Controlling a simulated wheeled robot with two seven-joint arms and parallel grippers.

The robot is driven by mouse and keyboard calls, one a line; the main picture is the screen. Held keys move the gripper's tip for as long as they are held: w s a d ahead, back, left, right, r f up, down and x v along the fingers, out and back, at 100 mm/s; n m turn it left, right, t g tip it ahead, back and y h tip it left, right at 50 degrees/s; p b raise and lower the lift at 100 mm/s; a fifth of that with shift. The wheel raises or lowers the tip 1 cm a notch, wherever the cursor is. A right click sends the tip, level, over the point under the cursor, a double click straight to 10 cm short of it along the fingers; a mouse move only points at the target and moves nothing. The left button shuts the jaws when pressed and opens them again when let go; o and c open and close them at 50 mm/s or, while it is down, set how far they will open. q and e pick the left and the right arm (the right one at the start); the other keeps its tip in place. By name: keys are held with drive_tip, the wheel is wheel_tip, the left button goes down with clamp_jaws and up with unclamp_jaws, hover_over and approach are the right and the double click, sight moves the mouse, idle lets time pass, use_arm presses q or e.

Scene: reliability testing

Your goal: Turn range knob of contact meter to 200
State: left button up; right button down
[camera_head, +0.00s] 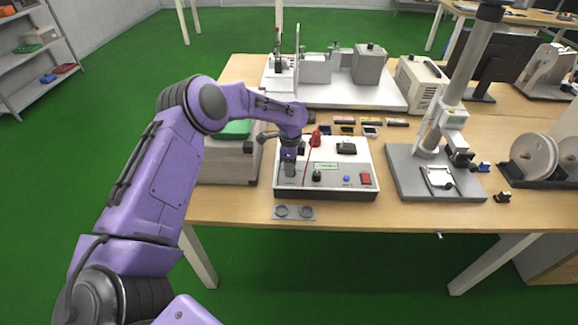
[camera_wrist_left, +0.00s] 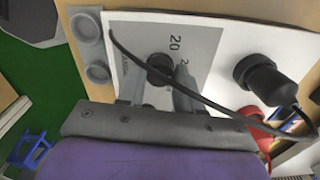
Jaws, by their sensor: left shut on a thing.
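The contact meter (camera_head: 345,190) is a white and dark box with a small display, near the front edge of the table. My left gripper (camera_head: 289,172) points down over the left part of its panel. In the left wrist view, the gripper's two fingers (camera_wrist_left: 159,92) are shut on the black range knob (camera_wrist_left: 160,68), one on each side. The label "20" and part of another "2" show beside the knob; a black cable crosses there. The knob's pointer cannot be made out. In the head view my gripper hides this knob. My right gripper is not in view.
The panel also has a black knob (camera_head: 316,176), a blue button (camera_head: 346,179) and a red switch (camera_head: 366,179). A red plug (camera_head: 315,138) with a cable stands behind my gripper. A grey two-ring plate (camera_head: 294,219) lies in front. A stand (camera_head: 408,188) is to the right.

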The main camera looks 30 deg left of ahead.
use_arm(q)
drive_tip(key=shift+d+m, duration=0.2)
drive_tip(key=shift+m, duration=0.4)
drive_tip(key=shift+f, duration=0.1)
drive_tip(key=o, duration=0.9)
drive_tip(key=shift+d, duration=0.1)
drive_tip(key=shift+o, duration=0.7)
wheel_tip(320, 180, up, 11)
drive_tip(key=b, duration=0.2)
drive_tip(key=shift+f, duration=0.2)
